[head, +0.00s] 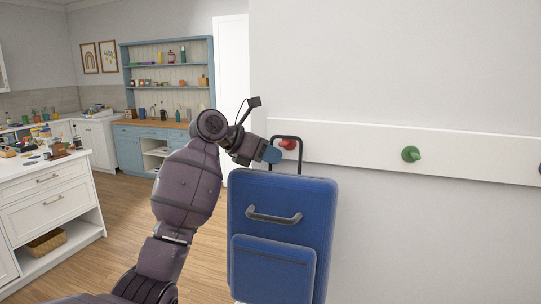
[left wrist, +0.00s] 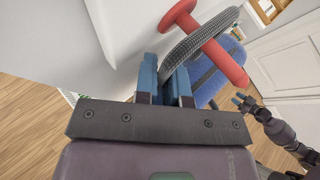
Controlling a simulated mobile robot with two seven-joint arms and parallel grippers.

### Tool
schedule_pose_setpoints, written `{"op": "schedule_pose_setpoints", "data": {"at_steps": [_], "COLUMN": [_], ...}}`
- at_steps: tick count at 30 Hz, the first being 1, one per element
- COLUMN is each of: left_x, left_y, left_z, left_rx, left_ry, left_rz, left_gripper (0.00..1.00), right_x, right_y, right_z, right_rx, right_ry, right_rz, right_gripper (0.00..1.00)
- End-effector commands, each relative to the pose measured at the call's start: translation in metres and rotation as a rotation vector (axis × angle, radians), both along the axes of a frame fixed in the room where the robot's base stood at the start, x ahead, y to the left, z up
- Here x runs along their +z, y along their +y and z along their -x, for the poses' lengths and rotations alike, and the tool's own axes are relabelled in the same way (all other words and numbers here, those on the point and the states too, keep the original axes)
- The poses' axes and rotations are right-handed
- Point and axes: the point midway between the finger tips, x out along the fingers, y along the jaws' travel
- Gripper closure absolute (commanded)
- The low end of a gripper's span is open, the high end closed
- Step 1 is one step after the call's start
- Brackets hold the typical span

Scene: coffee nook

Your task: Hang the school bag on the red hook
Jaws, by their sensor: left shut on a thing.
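The blue school bag (head: 281,221) hangs upright against the wall in the head view, with a dark loop at its top. The red hook (head: 289,144) shows inside that loop, just under its top bar. In the left wrist view the red hook (left wrist: 210,46) crosses the grey loop (left wrist: 190,42) and seems to pass through it. My left gripper (head: 271,154) is shut on the left side of the loop, beside the hook. Part of the bag (left wrist: 208,80) shows behind the hook. My right gripper (left wrist: 241,101) is small in the left wrist view, away from the bag, and its blue fingers look apart.
A white rail (head: 350,146) on the wall carries the red hook and a green hook (head: 411,154) to the right. A white counter (head: 50,200) stands at the left and a blue hutch (head: 145,140) at the back. The wooden floor between is clear.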

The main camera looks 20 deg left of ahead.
Motion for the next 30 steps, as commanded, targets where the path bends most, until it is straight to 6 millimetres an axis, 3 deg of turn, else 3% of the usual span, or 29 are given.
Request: {"op": "schedule_pose_setpoints", "data": {"at_steps": [4,5,10,23,30], "left_x": [0.003,0.003,0.002,-0.002,0.008], "left_y": [0.000,0.000,0.000,0.003,0.015], "left_z": [0.000,0.000,0.000,-0.001,0.010], "left_rx": [0.000,0.000,0.001,0.006,0.007], "left_ry": [-0.004,-0.004,-0.004,0.004,-0.002], "left_rz": [0.003,0.003,0.002,-0.003,-0.003], "left_gripper": [1.00,0.87,0.61,0.60,0.60], "right_x": [0.000,0.000,0.000,0.000,-0.003], "right_y": [0.000,0.000,0.000,0.000,0.000], "right_z": [0.000,0.000,0.000,0.000,-0.001], "right_rx": [0.000,0.000,0.000,0.000,0.000], "right_ry": [0.000,0.000,0.000,-0.001,-0.002], "right_rz": [0.000,0.000,0.000,0.000,0.000], "right_gripper": [0.57,0.57,0.57,0.57,0.57]}}
